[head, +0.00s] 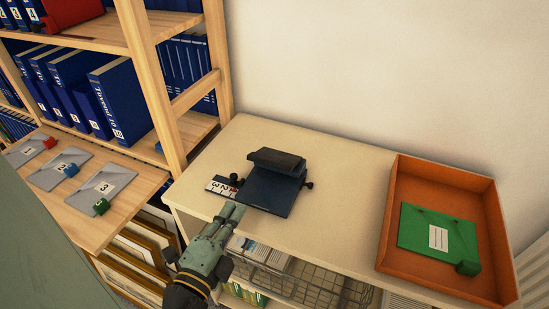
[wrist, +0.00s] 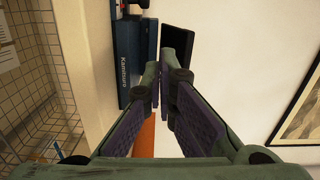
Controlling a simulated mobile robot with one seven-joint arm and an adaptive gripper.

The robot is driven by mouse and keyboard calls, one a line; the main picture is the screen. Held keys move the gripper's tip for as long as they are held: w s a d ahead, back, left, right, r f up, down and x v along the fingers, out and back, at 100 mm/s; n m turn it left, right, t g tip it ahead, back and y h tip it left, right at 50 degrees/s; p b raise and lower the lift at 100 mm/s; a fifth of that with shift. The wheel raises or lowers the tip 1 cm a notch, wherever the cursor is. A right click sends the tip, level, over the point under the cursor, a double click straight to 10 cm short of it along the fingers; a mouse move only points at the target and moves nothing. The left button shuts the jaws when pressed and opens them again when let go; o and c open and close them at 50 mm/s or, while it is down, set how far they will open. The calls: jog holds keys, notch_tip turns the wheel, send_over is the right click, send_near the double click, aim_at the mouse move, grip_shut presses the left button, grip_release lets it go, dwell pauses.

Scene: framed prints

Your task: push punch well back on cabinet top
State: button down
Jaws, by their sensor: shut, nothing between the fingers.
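The punch (head: 270,190), dark blue with a black raised handle bar, stands on the light cabinet top (head: 330,215), with bare surface between it and the wall. My gripper (head: 235,212) is shut and empty, with its fingertips at the front left corner of the punch. In the wrist view my gripper (wrist: 165,70) has its fingers close together, and the lettered blue side of the punch (wrist: 127,45) is just beyond the left finger. I cannot tell whether the fingertips touch the punch.
A small numbered card (head: 219,187) lies left of the punch. An orange tray (head: 398,195) with a green folder (head: 420,228) is on the right. A wire basket (head: 310,285) is below the front edge. A wooden shelf with blue binders (head: 118,95) stands at the left.

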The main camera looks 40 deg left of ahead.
jog(key=d, duration=0.1)
jog(key=m+h+b, duration=0.1)
jog(key=b, duration=0.4)
send_near(268, 184)
jog(key=w+r, duration=0.1)
jog(key=w, duration=0.1)
jog(key=w+a+r, duration=0.1)
jog(key=shift+w+r, duration=0.4)
jog(key=shift+w+a+b, duration=0.1)
jog(key=shift+w+b, duration=0.25)
jog(key=shift+b, duration=0.15)
jog(key=w, duration=0.2)
jog(key=w+a+r, duration=0.1)
jog(key=w, duration=0.1)
jog(key=shift+w+f, duration=0.1)
jog(key=shift+w, duration=0.45)
jog(key=shift+a, duration=0.1)
jog(key=shift+f, duration=0.1)
